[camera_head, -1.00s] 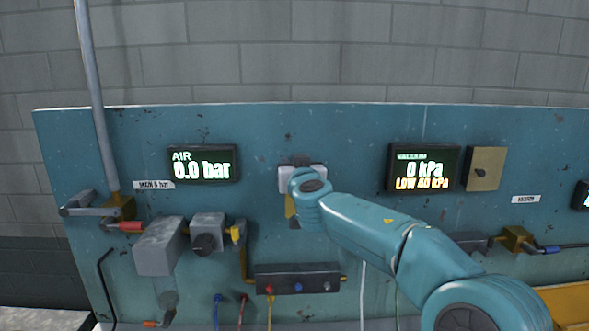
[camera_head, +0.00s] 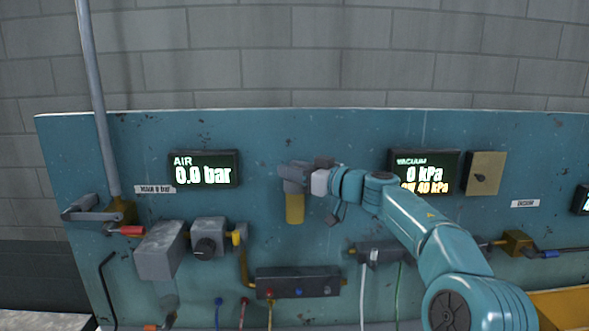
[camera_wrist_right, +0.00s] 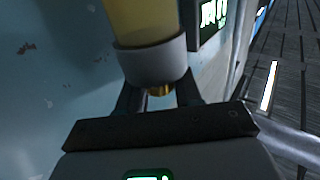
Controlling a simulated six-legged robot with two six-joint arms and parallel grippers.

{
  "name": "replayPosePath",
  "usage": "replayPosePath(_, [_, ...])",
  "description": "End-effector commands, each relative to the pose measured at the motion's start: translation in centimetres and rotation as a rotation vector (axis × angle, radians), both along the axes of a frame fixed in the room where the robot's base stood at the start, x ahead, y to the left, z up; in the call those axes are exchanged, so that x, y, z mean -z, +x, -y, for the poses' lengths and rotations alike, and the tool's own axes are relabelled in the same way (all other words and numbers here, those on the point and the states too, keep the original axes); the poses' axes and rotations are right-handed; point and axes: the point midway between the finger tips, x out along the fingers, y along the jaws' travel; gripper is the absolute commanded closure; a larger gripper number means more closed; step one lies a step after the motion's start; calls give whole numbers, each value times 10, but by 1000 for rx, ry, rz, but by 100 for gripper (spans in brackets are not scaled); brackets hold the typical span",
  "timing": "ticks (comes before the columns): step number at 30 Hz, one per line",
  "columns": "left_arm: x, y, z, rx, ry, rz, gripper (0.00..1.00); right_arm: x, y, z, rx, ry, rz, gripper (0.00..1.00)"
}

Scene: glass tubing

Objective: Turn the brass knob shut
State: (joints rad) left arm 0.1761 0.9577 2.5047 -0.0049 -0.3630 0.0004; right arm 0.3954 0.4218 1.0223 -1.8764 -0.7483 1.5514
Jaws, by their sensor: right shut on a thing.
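The brass knob (camera_wrist_right: 160,90) shows in the right wrist view as a small gold piece at the end of a grey collar (camera_wrist_right: 153,62) with a yellow cylinder (camera_wrist_right: 142,18) beyond it. My right gripper (camera_wrist_right: 160,96) has its two dark fingers on either side of the knob and is shut on it. In the head view, my right gripper (camera_head: 292,172) is at the top of the grey and yellow unit (camera_head: 295,208) on the teal panel, and the knob is hidden there. My left gripper is in neither current view.
The air display (camera_head: 204,170) reads 0.0 bar. The vacuum display (camera_head: 424,168) reads 0 kPa, its lower line partly covered by my right arm. Below are a dark manifold (camera_head: 298,281), coloured tubes and a grey box (camera_head: 161,250). A pipe (camera_head: 97,100) rises at left.

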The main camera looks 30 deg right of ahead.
Motion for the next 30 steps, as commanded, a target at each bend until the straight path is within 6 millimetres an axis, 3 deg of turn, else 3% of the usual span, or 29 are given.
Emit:
replayPosePath(9, [0, 0, 0, 0, 0, 0, 100, -3, -1, 1, -96, -2, 3, 96])
replayPosePath(24, [-1, 0, 0, 0, 0, 0, 100, -3, -2, 1, -112, -3, 2, 96])
replayPosePath(25, [-1, 0, 0, 0, 0, 0, 100, -3, -2, 1, -112, -3, 2, 56])
replayPosePath(26, [-1, 0, 0, 0, 0, 0, 100, -3, -2, 1, -112, -3, 2, 47])
replayPosePath(30, [0, 0, 0, 0, 0, 0, 100, -2, -2, 1, -112, -2, 1, 47])
